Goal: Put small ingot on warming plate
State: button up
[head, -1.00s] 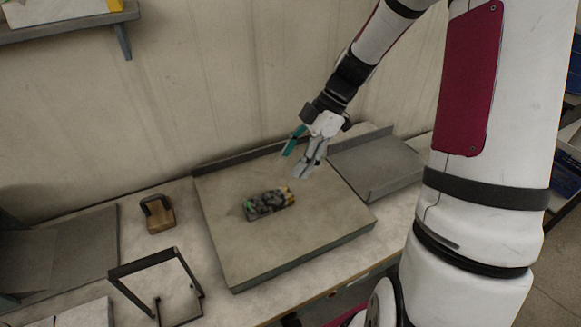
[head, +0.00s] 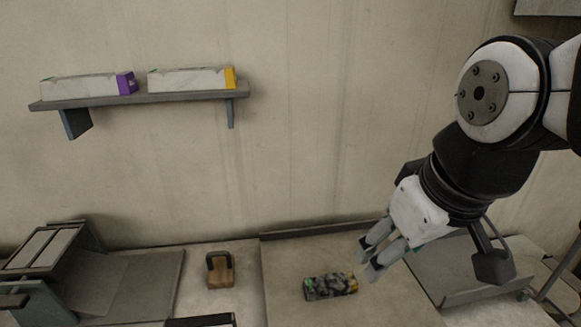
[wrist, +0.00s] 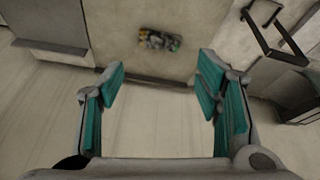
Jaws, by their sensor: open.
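A small block mottled dark and grey, with a yellow end and a green mark, lies on a broad, pale raised slab (head: 290,262); it looks like the small ingot (head: 331,287). It also shows in the wrist view (wrist: 159,40), upper middle, beyond my fingertips. My gripper (head: 368,260) is open and empty, up and to the right of the block in the head view, apart from it. In the wrist view my gripper (wrist: 162,88) has its teal finger pads wide apart. I cannot tell for sure which surface is the warming plate; a flat grey plate (head: 430,272) is right of the slab.
A wooden block with a dark handle (head: 221,272) stands left of the slab. Another grey plate (head: 150,285) lies farther left. A wall shelf (head: 190,96) holds a purple-ended block (head: 85,88) and a yellow-ended block (head: 190,78). A dark frame (wrist: 268,30) shows in the wrist view.

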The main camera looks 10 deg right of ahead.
jog(key=shift+s+r+m+t, duration=0.2)
jog(key=shift+s+m+t, duration=0.05)
jog(key=shift+s+m, duration=0.35)
jog(key=shift+s+r+m+t, duration=0.15)
jog(key=shift+s+m+t, duration=0.1)
jog(key=shift+s+m, duration=0.35)
